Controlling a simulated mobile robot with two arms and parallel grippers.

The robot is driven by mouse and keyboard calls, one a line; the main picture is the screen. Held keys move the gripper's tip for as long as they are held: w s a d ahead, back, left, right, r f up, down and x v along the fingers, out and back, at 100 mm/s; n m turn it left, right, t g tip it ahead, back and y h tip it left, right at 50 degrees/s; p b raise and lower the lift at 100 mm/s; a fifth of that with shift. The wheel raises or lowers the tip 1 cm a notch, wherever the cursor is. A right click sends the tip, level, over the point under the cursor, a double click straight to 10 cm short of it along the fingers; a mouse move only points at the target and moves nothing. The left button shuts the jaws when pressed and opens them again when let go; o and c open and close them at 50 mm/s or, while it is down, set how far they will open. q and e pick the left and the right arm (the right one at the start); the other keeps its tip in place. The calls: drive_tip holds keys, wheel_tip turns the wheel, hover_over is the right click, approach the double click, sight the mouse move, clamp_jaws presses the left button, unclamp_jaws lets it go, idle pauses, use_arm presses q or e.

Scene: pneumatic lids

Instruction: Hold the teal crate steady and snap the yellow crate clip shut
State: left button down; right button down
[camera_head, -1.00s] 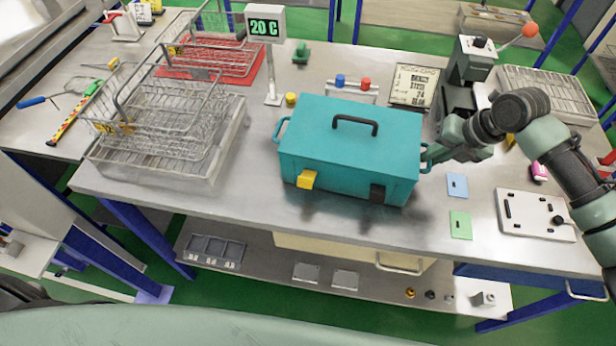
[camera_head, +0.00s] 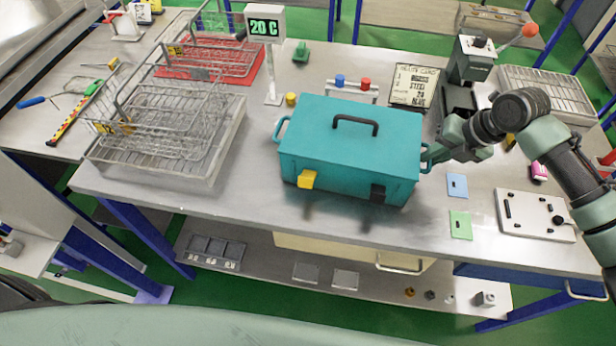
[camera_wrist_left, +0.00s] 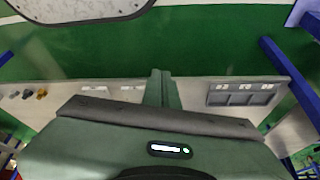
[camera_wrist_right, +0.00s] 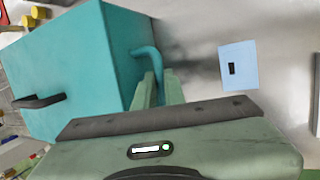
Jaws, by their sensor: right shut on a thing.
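The teal crate (camera_head: 350,144) stands upright on the steel table, its lid down and a dark handle on top. The yellow clip (camera_head: 307,179) is on the left of its front face and appears to stick out a little; I cannot tell its exact angle. A dark clip (camera_head: 377,193) is on the right of that face. My right gripper (camera_head: 430,155) is shut on the crate's right side handle, which also shows between its fingers in the right wrist view (camera_wrist_right: 150,62). My left gripper (camera_wrist_left: 163,88) is shut and empty, over the lower shelf, outside the head view.
Wire baskets (camera_head: 165,130) stand left of the crate. A display post (camera_head: 271,60) and a card (camera_head: 413,87) are behind it. Blue (camera_head: 457,185) and green (camera_head: 460,225) plates and a white panel (camera_head: 535,215) lie to the right. The table before the crate is clear.

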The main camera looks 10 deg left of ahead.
use_arm(q)
drive_tip(key=w+d+r+t+h, duration=0.1)
drive_tip(key=w+d+r+t, duration=0.2)
drive_tip(key=w+r, duration=0.4)
drive_tip(key=w+d+r+t+h, duration=0.1)
drive_tip(key=w+d+r+t, duration=0.3)
drive_tip(key=r, duration=0.6)
drive_tip(key=w+d+r+m+t+h, duration=0.1)
drive_tip(key=w+d+r, duration=0.1)
drive_tip(key=r, duration=0.7)
drive_tip(key=w+d+r+t+h, duration=0.1)
drive_tip(key=w+r+t+h, duration=0.15)
drive_tip(key=r, duration=0.65)
drive_tip(key=w+d+r+m+t, duration=0.1)
drive_tip(key=w+d+r, duration=0.15)
drive_tip(key=r, duration=0.55)
drive_tip(key=shift+g, duration=0.25)
drive_tip(key=shift+w+a+r, duration=0.1)
drive_tip(key=shift+w+a, duration=0.05)
drive_tip(key=shift+w, duration=3.7)
